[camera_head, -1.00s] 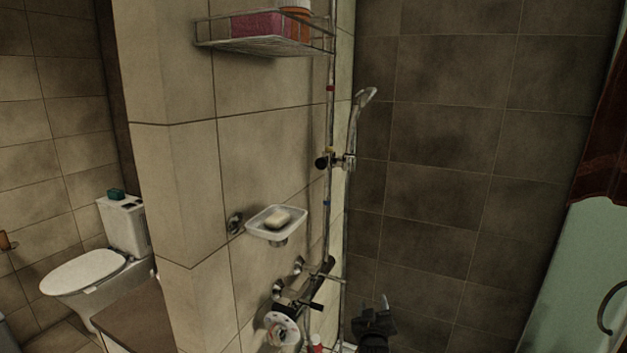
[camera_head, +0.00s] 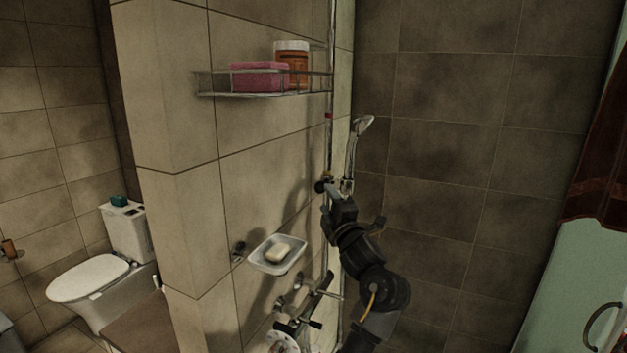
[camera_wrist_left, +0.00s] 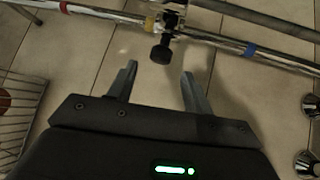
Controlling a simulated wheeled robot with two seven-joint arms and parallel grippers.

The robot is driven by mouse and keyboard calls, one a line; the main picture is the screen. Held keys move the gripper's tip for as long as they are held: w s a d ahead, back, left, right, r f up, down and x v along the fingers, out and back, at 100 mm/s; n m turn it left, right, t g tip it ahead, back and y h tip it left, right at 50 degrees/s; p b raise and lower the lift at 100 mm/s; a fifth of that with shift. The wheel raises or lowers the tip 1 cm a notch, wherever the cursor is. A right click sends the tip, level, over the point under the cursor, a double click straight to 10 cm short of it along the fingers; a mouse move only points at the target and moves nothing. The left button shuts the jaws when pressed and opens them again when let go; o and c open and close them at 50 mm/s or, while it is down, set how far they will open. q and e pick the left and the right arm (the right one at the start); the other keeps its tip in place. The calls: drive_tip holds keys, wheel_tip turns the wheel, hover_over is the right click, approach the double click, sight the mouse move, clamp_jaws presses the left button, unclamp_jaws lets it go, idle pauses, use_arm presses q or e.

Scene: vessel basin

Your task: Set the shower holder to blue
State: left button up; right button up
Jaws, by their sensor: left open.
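The shower holder sits on the vertical chrome bar at the yellow mark, with its black knob (camera_head: 321,186) facing out. In the left wrist view the knob (camera_wrist_left: 160,54) is just ahead of the gap between my fingertips. The yellow mark (camera_wrist_left: 149,23) is beside the holder. The red mark (camera_head: 328,115) is higher on the bar; the blue mark (camera_wrist_left: 250,50) is on the other side of the holder and hidden in the head view. The shower head (camera_head: 362,124) hangs in the holder. My left gripper (camera_wrist_left: 159,71) is open and empty, close to the knob.
A soap dish (camera_head: 277,254) with soap and the mixer tap (camera_head: 297,307) are below left. The dark tiled wall (camera_head: 450,150) to the right has free room before it.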

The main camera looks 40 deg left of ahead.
sight(320, 188)
use_arm(q)
drive_tip(key=x, duration=0.2)
drive_tip(key=p+x, duration=0.1)
drive_tip(key=x, duration=0.1)
drive_tip(key=p+x, duration=0.1)
drive_tip(key=x, duration=0.1)
drive_tip(key=shift+s+r, duration=0.25)
drive_tip(key=shift+w+a+p, duration=0.35)
drive_tip(key=shift+w+a, duration=0.05)
drive_tip(key=shift+a, duration=0.1)
drive_tip(key=shift+f, duration=0.1)
clamp_jaws()
